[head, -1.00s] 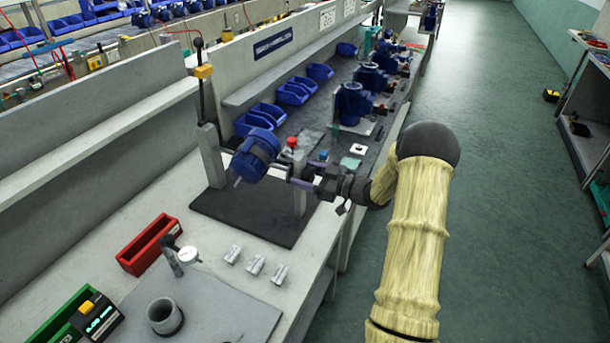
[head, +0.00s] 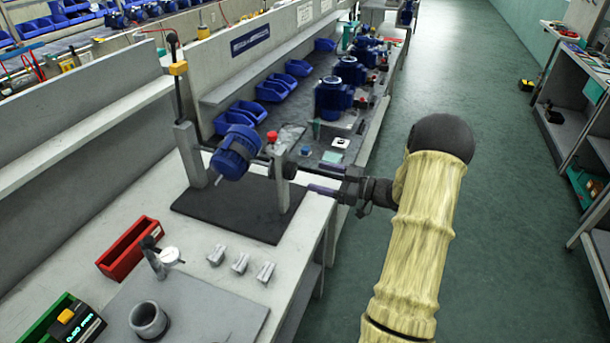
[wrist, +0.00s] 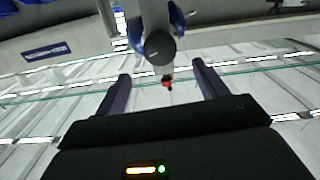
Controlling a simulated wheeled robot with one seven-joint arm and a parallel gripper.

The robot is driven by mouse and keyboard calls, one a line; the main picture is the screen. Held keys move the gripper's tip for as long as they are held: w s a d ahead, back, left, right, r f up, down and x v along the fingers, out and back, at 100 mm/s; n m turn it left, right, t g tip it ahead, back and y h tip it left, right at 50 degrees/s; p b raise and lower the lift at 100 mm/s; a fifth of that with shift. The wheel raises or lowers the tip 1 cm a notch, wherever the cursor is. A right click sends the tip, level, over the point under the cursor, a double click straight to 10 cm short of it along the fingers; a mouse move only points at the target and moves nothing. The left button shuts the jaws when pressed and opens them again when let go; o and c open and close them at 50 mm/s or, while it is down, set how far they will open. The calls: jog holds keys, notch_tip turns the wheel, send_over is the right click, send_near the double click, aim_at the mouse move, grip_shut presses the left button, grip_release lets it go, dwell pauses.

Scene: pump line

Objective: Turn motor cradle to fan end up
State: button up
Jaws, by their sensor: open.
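The blue motor (head: 236,152) sits in the motor cradle between two grey posts, tilted, with a thin shaft-like tip toward the lower left. The near post (head: 282,185) carries the cradle's axle, which ends in a dark round hub (head: 289,171) on the side toward me. A red knob (head: 272,136) shows near the top of the near post. My gripper (head: 314,181) is open and empty, to the right of the hub and apart from it. In the wrist view, which looks upside down, the dark hub (wrist: 160,47) lies beyond my open fingers (wrist: 161,72), with blue motor parts behind it.
The cradle stands on a dark mat (head: 225,208) on the grey bench. A red bin (head: 128,250), a dial gauge (head: 168,256) and small grey blocks (head: 240,263) lie in front. Blue bins (head: 245,113) and other motors stand behind. The aisle right of the bench is clear.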

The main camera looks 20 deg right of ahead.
jog(key=v, duration=0.7)
jog(key=shift+b, duration=0.35)
